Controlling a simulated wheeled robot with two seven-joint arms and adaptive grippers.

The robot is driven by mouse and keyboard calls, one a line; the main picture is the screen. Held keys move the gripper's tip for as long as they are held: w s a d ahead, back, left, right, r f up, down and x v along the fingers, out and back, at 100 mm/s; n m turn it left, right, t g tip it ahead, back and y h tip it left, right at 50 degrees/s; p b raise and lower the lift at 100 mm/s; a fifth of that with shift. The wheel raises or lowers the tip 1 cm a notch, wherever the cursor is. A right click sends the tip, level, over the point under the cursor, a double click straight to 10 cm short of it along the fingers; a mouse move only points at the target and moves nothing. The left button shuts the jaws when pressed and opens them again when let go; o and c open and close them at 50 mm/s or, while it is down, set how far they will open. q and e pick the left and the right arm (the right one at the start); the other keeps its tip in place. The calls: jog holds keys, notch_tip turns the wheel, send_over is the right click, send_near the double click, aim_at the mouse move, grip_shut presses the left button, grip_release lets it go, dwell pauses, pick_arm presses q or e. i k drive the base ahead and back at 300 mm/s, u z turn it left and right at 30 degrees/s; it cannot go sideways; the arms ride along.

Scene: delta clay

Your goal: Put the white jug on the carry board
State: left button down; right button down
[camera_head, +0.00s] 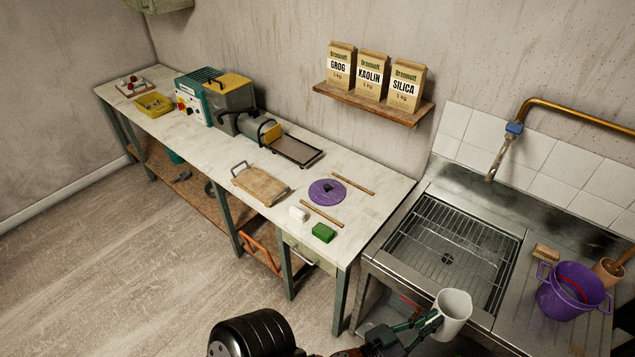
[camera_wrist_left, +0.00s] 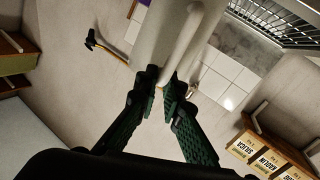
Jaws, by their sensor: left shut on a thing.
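The white jug (camera_head: 455,308) is held in front of the sink unit, near the bottom of the head view. My left gripper (camera_head: 430,323) is shut on it from its left side. In the left wrist view the green fingers (camera_wrist_left: 165,88) close on the handle of the jug (camera_wrist_left: 150,40), which fills the top middle. The jug looks roughly upright, slightly tilted. My right gripper is not in view.
Around the board on the bench (camera_head: 225,157) are a purple disc (camera_head: 327,192), a white block (camera_head: 298,214), a green sponge (camera_head: 323,232) and two wooden sticks. A slab machine (camera_head: 290,148) stands behind. The sink (camera_head: 450,250) and a purple bucket (camera_head: 570,290) are at right.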

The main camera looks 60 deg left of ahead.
aim_at(265, 189)
jog(key=u, duration=0.9)
jog(key=i, duration=0.3)
jog(key=u, duration=1.05)
jog(key=i, duration=1.15)
jog(key=u, duration=0.7)
